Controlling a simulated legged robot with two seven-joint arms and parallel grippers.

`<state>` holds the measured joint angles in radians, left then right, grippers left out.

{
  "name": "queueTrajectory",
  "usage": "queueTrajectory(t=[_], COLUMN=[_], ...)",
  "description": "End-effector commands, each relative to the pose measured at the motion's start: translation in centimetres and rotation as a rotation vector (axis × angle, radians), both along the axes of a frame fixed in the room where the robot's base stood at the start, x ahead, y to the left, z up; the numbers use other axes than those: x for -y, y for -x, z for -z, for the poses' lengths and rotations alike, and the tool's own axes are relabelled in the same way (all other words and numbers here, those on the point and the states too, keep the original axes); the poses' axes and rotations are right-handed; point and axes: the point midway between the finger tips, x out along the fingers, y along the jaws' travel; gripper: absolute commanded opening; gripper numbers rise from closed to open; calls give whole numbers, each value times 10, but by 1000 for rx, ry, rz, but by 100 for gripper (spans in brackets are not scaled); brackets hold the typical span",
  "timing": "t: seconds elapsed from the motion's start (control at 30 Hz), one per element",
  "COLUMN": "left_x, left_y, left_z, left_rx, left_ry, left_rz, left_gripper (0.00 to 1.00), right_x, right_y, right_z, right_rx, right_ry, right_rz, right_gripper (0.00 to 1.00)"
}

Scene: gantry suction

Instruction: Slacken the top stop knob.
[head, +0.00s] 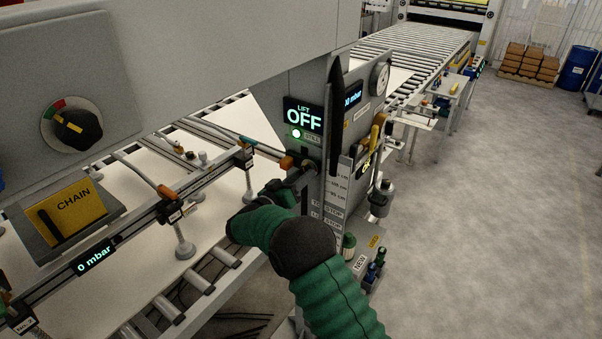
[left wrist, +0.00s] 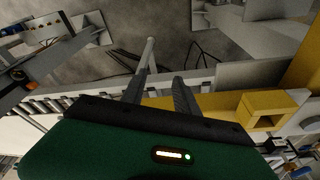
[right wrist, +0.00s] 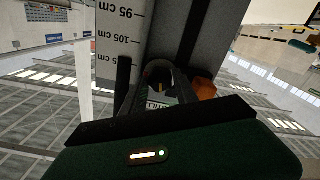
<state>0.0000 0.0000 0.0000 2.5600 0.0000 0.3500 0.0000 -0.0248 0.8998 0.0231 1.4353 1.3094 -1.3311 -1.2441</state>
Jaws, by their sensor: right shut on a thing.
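In the head view the gripper and wrist mostly hide that knob. A TOP STOP label (head: 326,203) shows on the scale to the right of the gripper. My left gripper (left wrist: 160,88) shows only in the left wrist view, with its fingers apart and nothing between them.
The suction bar (head: 140,221) with cups and orange-ended fittings runs left of my right gripper, over a pale sheet (head: 110,190) on rollers. A grey canister (head: 381,199) hangs right of the column. Open floor is at right.

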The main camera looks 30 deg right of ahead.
Motion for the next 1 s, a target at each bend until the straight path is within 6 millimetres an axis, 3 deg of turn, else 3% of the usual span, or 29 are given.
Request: queueTrajectory(t=[0.4, 0.43, 0.6, 0.87, 1.0], left_x=[0, 0, 0, 0, 0], left_y=[0, 0, 0, 0, 0], left_z=[-1, -1, -1, -1, 6], left_rx=[0, 0, 0, 0, 0], left_ry=[0, 0, 0, 0, 0], left_rz=[0, 0, 0, 0, 0], left_gripper=[36, 36, 36, 36, 36], right_x=[-1, -1, -1, -1, -12], right_y=[-1, -2, -1, 0, 4], right_z=[0, 0, 0, 0, 2], right_rx=[-8, -8, -8, -7, -6], right_ry=[4, 4, 4, 4, 3], right_rz=[-5, -5, -4, -2, -5], right_gripper=[0, 37, 57, 57, 57])
